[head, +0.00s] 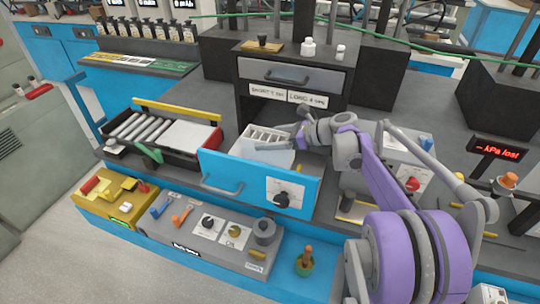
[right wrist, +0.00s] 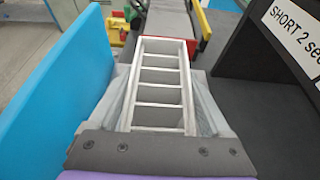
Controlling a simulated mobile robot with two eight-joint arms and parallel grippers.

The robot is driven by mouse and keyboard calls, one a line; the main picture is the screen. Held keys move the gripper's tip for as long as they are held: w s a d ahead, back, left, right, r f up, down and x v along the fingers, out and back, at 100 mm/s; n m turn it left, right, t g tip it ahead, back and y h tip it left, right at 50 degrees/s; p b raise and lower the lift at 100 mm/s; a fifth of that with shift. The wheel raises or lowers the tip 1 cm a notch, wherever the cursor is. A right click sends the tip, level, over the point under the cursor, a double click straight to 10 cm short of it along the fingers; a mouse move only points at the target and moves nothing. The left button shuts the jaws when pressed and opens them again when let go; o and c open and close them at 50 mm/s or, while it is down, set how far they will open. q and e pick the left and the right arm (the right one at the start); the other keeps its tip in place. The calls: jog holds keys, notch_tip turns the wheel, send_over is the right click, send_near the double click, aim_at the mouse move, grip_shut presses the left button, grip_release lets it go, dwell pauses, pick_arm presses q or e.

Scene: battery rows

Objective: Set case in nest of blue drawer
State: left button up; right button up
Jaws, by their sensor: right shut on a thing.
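The case (head: 262,147) is white, with a row of open slots on top. It is upright inside the pulled-out blue drawer (head: 240,177), behind its front panel. In the right wrist view the case (right wrist: 160,76) lies between the two grey fingers. My right gripper (head: 282,140) is shut on the case. In the right wrist view the drawer's blue panel (right wrist: 60,85) stands to the left, apart from the case. The nest is hidden, and I cannot tell whether the case touches the drawer floor. My left gripper is not in view.
A black cabinet (head: 347,85) with SHORT and LONG labels stands behind the drawer. A roller tray (head: 217,139) with a red end is to its left. A control panel (head: 225,228) with knobs lies in front. A grey box (head: 412,152) is at right.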

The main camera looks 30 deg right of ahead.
jog(key=shift+f, duration=2.35)
jog(key=shift+f+b, duration=0.1)
jog(key=shift+b, duration=0.2)
jog(key=o, duration=1.6)
jog(key=shift+s+d+r, duration=0.15)
jog(key=shift+r, duration=0.05)
jog(key=v, duration=1.1)
jog(key=shift+s+d+r, duration=0.15)
jog(key=shift+s, duration=0.05)
